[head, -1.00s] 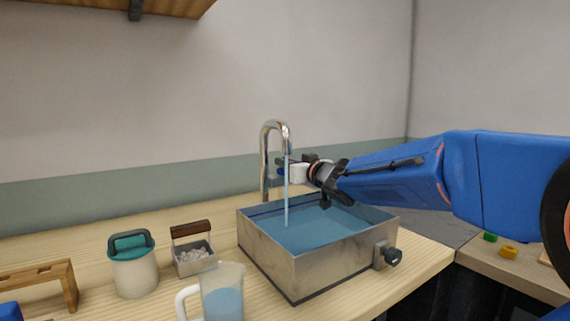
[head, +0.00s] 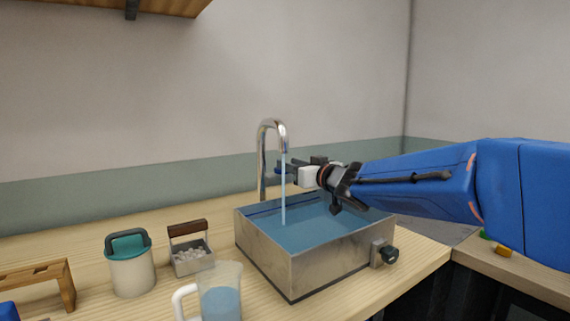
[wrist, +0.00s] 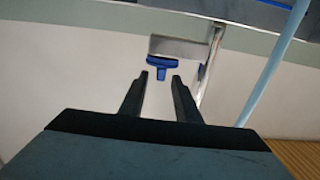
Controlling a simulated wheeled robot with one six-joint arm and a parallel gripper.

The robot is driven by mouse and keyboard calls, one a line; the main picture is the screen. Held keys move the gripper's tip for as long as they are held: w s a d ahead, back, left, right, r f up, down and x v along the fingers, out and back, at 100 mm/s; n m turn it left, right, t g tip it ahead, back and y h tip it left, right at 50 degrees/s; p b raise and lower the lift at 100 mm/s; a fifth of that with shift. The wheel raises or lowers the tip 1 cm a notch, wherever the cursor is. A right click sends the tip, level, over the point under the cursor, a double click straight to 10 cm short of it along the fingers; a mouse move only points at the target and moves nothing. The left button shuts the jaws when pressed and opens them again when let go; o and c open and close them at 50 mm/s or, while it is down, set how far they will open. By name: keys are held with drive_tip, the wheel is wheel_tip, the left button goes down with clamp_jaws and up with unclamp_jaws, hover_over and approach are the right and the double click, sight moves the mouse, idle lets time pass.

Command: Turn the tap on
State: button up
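The chrome tap (head: 262,160) stands at the back of the sink (head: 300,262), and a stream of water (head: 283,190) runs from its spout into the blue water there. The tap's blue handle (wrist: 158,64) shows in the wrist view on a grey metal body, just beyond my fingertips. My gripper (wrist: 159,77) is open, its two dark fingers apart with nothing between them. In the head view my gripper (head: 296,173) is to the right of the tap, near the stream, with its fingertips partly hidden.
A jug of water (head: 221,295), a teal-lidded jar (head: 131,270) and a small box of pale pieces (head: 190,258) stand left of the sink. A wooden rack (head: 40,272) is at far left. A dark knob (head: 390,254) sticks out of the sink front.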

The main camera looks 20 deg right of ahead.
drive_tip(key=v, duration=0.7)
drive_tip(key=shift+s, duration=0.2)
